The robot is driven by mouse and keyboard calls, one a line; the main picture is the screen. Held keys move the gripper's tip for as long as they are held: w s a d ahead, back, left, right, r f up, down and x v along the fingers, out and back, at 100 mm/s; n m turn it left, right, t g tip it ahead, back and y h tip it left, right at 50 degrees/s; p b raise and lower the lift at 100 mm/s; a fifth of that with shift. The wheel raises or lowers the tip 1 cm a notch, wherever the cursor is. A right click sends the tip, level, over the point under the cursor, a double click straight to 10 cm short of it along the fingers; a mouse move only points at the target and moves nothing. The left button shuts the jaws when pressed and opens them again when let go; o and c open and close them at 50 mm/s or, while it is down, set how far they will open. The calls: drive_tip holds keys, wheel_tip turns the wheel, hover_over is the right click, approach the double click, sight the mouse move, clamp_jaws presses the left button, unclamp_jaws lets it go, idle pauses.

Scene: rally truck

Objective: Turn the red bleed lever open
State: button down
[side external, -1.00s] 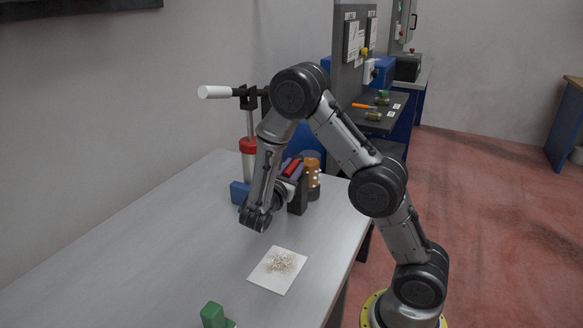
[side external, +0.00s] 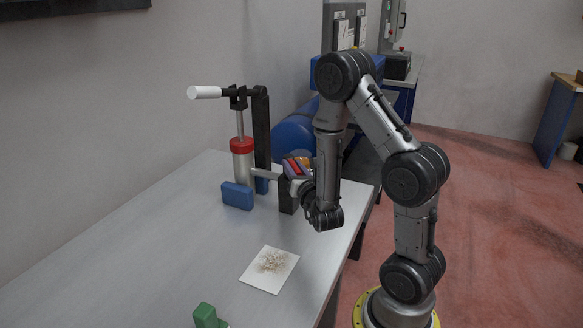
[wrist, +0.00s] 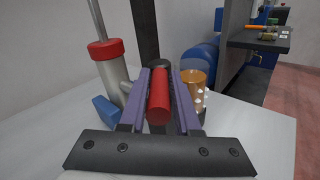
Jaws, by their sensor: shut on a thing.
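The red lever (wrist: 158,95) lies lengthwise between the two purple jaw pads of my gripper (wrist: 160,92) in the wrist view, with its round end facing the camera. My gripper is shut on it. In the side external view, my gripper (side external: 297,168) is beside the hand pump, with a bit of red (side external: 291,168) showing between its pads. The pump has a pale cylinder with a red collar (side external: 241,145) and a grey pipe (side external: 266,174) reaching toward my gripper. The lever's pivot is hidden, so its exact angle is hard to tell.
An amber jar (wrist: 193,92) with white dots stands close right of the jaws in the wrist view. A blue block (side external: 237,196) sits before the pump, below its white handle (side external: 204,92). A speckled card (side external: 269,270) and a green block (side external: 206,316) lie nearer. The left tabletop is clear.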

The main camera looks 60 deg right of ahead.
drive_tip(key=shift+d+r+t, duration=0.15)
drive_tip(key=shift+d+t, duration=0.1)
drive_tip(key=shift+t, duration=0.05)
idle(0.4)
drive_tip(key=c, duration=0.7)
unclamp_jaws()
drive_tip(key=shift+a, duration=0.15)
drive_tip(key=shift+s+a, duration=0.2)
drive_tip(key=shift+a, duration=0.05)
drive_tip(key=v, duration=1.3)
drive_tip(key=shift+d, duration=0.15)
drive_tip(key=shift+s+r, duration=0.1)
drive_tip(key=shift+s, duration=0.1)
drive_tip(key=shift+c, duration=0.3)
